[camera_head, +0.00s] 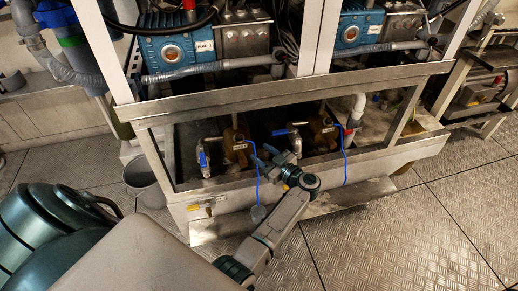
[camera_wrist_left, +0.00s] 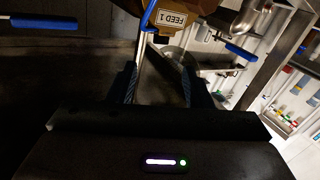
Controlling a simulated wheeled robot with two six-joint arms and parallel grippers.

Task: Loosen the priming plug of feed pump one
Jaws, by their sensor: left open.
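Feed pump one (camera_head: 235,148) is a brown-bronze body low in the steel frame. In the left wrist view its "FEED 1" label (camera_wrist_left: 171,19) shows at the top. My left gripper (camera_head: 264,156) is open, just right of that pump in the head view. In the left wrist view its two dark fingers (camera_wrist_left: 160,84) stand apart below the pump, with nothing seen held between them. A blue cord (camera_head: 255,178) hangs by the pump. I cannot make out the priming plug for sure. My right gripper is not in view.
A second bronze pump (camera_head: 322,132) sits to the right. Blue-handled valves (camera_head: 203,158) stand beside the pumps. The frame's front rail (camera_head: 290,92) crosses above them. A grey bucket (camera_head: 143,180) stands at the left. The checkered floor (camera_head: 400,240) at the right is clear.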

